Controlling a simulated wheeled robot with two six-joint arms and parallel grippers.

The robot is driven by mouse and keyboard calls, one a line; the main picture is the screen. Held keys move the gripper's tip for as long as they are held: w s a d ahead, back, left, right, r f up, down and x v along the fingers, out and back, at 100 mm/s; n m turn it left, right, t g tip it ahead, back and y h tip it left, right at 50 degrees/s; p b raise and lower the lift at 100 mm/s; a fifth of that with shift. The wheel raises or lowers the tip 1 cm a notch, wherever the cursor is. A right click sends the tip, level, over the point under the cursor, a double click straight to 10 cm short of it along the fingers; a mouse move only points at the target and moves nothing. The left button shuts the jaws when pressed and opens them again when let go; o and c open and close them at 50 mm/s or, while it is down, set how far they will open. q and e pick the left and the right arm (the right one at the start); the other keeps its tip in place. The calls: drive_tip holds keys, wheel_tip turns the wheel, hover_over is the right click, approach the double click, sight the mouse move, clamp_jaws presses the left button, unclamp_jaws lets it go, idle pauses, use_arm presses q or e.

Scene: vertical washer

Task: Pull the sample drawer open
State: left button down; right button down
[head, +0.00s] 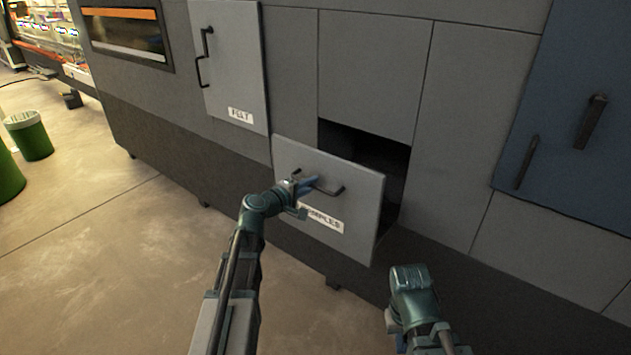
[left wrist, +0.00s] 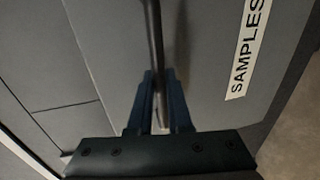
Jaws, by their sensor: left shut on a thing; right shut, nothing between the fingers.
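The sample drawer (head: 355,185) has a light grey front with a dark bar handle (head: 338,191) and a white SAMPLES label (head: 335,222), partly covered by my left gripper. The drawer stands out from the cabinet, with a dark opening behind its front. My left gripper (head: 312,183) is shut on the handle near its left part. In the left wrist view the blue fingers (left wrist: 160,100) close around the dark handle bar (left wrist: 155,45), beside the label (left wrist: 248,48). My right arm shows at the lower right, apart from the drawer; its fingertips are hidden.
A blue panel (head: 565,110) with two dark handles is at the right. Green bins (head: 30,137) stand at the far left. The floor (head: 120,260) left of the drawer is clear.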

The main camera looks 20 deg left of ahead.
use_arm(q)
drive_tip(key=shift+f+v, duration=0.15)
drive_tip(key=shift+v, duration=0.65)
drive_tip(key=shift+f+v, duration=0.2)
drive_tip(key=shift+v, duration=0.55)
use_arm(e)
drive_tip(key=shift+s, duration=0.15)
use_arm(q)
drive_tip(key=shift+s, duration=0.15)
drive_tip(key=c, duration=0.8)
unclamp_jaws()
drive_tip(key=shift+c, duration=0.2)
use_arm(e)
drive_tip(key=shift+a, duration=0.1)
